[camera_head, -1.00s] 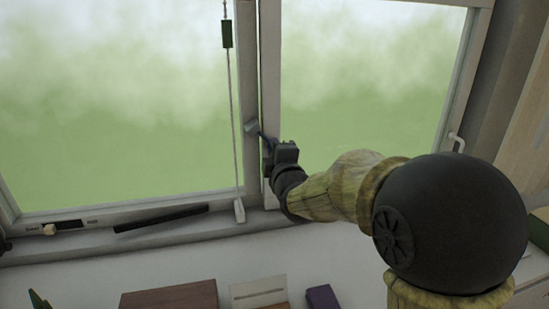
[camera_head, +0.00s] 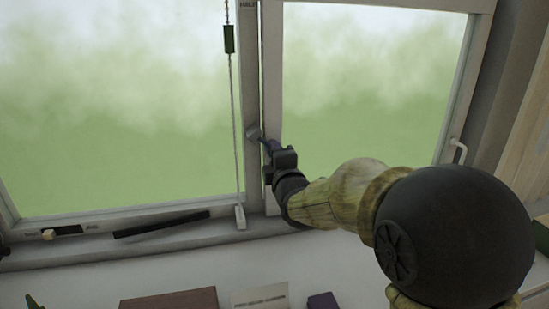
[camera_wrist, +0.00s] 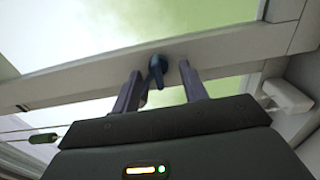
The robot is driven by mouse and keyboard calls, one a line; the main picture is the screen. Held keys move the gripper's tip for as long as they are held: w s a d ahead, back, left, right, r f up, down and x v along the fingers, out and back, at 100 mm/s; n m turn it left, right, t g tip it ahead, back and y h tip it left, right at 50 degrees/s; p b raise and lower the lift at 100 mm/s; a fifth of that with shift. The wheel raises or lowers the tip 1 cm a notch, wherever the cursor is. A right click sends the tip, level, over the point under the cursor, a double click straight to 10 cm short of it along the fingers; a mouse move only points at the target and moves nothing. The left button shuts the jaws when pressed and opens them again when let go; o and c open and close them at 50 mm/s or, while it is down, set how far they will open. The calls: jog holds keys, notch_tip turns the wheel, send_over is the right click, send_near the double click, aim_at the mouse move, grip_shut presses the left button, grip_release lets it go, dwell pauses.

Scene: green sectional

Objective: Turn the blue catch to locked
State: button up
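The blue catch (camera_wrist: 157,68) is on the window's frame bar. In the wrist view its lever points down from a round pivot, toward my gripper. My gripper (camera_wrist: 160,70) is open, with one dark finger on each side of the lever and gaps visible, so it does not look clamped. In the head view the catch (camera_head: 265,143) is a small dark blue piece at the middle post, mostly hidden by my gripper (camera_head: 271,151). A small grey block (camera_head: 252,132) sits on the post just left of it. Any locked marking on the catch is not readable.
A cord with a green piece (camera_head: 229,40) and white end (camera_head: 240,217) hangs left of the post. A white window handle (camera_head: 458,150) is at right. A dark bar (camera_head: 161,224) lies along the lower frame. A brown box (camera_head: 170,300) is below.

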jog(key=shift+d, duration=0.1)
jog(key=b+v, duration=0.1)
jog(key=v, duration=1.6)
jog(key=shift+s, duration=0.25)
jog(key=shift+r, duration=0.1)
